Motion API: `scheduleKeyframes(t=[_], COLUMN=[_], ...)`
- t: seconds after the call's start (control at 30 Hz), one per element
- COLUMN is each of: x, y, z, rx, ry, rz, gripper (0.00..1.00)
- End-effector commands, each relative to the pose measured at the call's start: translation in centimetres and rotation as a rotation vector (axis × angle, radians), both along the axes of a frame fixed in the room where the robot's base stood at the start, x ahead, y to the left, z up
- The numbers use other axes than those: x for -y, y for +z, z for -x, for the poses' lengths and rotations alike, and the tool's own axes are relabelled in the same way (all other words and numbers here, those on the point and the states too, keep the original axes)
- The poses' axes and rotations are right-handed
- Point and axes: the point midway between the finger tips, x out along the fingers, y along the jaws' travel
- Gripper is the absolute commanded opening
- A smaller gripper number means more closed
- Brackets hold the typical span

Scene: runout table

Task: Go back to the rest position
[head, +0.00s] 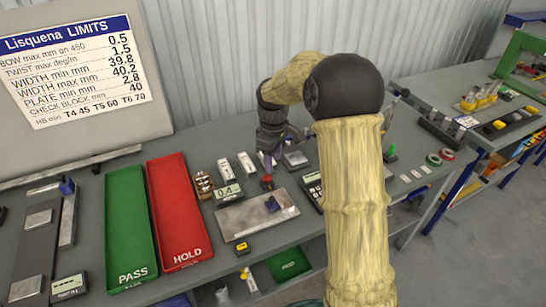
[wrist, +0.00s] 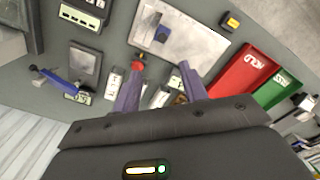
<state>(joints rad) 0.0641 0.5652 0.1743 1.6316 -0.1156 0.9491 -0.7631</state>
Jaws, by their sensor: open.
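My gripper (wrist: 160,92) is open in the wrist view, its two purple fingers apart over the table with nothing held between them. In the head view my gripper (head: 272,160) hangs above the table behind the metal plate, partly hidden by my own arm. The arm is bent, its tan upper link rising at the centre right and its dark joint at the top. The grey table (head: 105,172) lies below the gripper.
A green PASS tray (head: 128,225) and a red HOLD tray (head: 178,210) lie left of the metal plate (head: 257,215). Small blocks and instruments stand around the gripper. A limits board (head: 70,70) leans at the back left. Another bench (head: 480,105) stands at the right.

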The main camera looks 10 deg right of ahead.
Motion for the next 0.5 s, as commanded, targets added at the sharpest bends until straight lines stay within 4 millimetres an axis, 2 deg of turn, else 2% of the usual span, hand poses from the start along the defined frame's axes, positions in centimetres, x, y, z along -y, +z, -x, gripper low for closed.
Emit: scheduleKeyframes(t=[0.17, 0.5], x=[-0.02, -0.02], y=[1.14, 1.15], z=[0.04, 0.04], rx=[-0.001, -0.001], ry=[0.000, 0.000], rz=[-0.001, 0.000], gripper=[0.43, 0.43])
